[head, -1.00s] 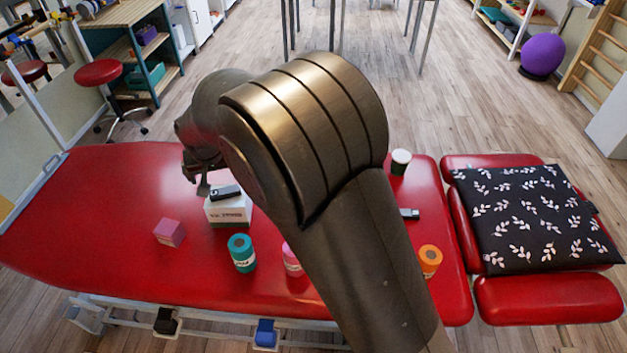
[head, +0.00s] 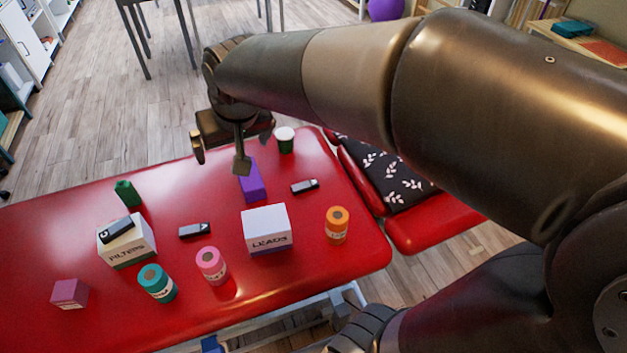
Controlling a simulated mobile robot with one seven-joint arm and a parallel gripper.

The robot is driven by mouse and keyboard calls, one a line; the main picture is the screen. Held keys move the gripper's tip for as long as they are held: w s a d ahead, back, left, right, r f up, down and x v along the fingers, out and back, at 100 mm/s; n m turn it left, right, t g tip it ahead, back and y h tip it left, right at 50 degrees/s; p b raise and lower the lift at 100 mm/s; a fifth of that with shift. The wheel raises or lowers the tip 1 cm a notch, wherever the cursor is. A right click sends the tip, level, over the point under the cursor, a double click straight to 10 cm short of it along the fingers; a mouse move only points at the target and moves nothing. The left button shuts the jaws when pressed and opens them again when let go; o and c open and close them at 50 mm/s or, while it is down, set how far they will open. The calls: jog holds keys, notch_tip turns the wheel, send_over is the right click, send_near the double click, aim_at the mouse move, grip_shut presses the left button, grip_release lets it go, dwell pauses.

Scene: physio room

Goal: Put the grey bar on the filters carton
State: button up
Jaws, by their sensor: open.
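The filters carton (head: 128,250), white with a green base and a FILTERS label, stands on the red couch at the left. A dark grey bar (head: 117,230) with a light mark at one end lies flat on its top. Two similar dark bars lie on the couch: one (head: 195,231) right of the carton, one (head: 305,186) farther right. I cannot tell their exact shades apart. My gripper (head: 219,158) is open and empty, up and right of the carton, apart from it. It partly covers a purple box (head: 252,184).
On the red couch (head: 322,262) stand a leads carton (head: 267,244), teal (head: 157,283), pink (head: 211,266) and orange (head: 337,225) jars, a pink box (head: 70,293), a green object (head: 127,194) and a lidded cup (head: 285,140). A patterned cushion (head: 400,185) lies right.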

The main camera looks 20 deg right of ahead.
jog(key=s+d+m+h, duration=0.1)
jog(key=s+d, duration=0.9)
jog(key=s, duration=0.4)
jog(key=shift+s+d+f+t, duration=0.15)
jog(key=shift+d+f+t, duration=0.05)
jog(key=shift+d+t, duration=0.2)
